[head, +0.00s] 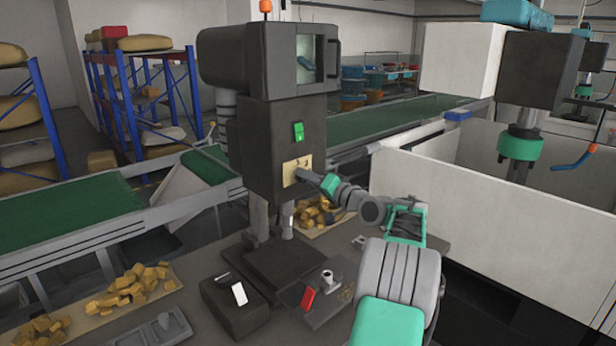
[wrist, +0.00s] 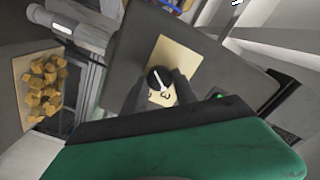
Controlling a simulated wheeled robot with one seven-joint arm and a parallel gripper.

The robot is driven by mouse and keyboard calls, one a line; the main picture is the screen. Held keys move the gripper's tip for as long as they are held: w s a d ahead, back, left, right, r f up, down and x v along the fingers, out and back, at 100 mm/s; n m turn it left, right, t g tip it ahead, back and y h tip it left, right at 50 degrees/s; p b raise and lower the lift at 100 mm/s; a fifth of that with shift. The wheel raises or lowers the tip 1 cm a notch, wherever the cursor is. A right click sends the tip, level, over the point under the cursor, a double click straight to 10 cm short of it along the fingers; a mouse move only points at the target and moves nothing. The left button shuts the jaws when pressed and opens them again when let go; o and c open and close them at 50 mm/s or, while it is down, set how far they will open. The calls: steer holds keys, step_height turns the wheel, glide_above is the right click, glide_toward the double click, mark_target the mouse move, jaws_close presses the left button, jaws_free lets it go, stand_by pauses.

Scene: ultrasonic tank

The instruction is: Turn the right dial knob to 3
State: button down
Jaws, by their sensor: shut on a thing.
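In the wrist view, a round black dial knob (wrist: 158,79) with a white pointer line stands on a pale yellow plate (wrist: 178,56). My gripper (wrist: 161,82) is shut on the knob, with one dark finger on each side. A dark figure that looks like a 3 shows on the plate just below the knob; other markings are hidden by the fingers. In the head view, the plate (head: 291,173) is on the front of the dark machine housing (head: 262,150), and my gripper (head: 312,178) reaches it from the right. The knob is hidden there.
A green switch (head: 298,131) sits above the plate. Below, a black box with a white lever (head: 239,293) and a red-handled part (head: 308,298) stand on the bench. Yellow blocks (head: 132,286) lie at the left. A white-walled enclosure (head: 480,222) rises at the right.

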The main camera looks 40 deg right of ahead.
steer(key=shift+m, duration=0.6)
steer(key=c, duration=1)
jaws_free()
steer(key=shift+o, duration=0.2)
steer(key=shift+s+d, duration=0.1)
steer(key=s+b, duration=0.2)
steer(key=s, duration=0.5)
steer(key=shift+s+b, duration=0.35)
steer(key=shift+d, duration=0.1)
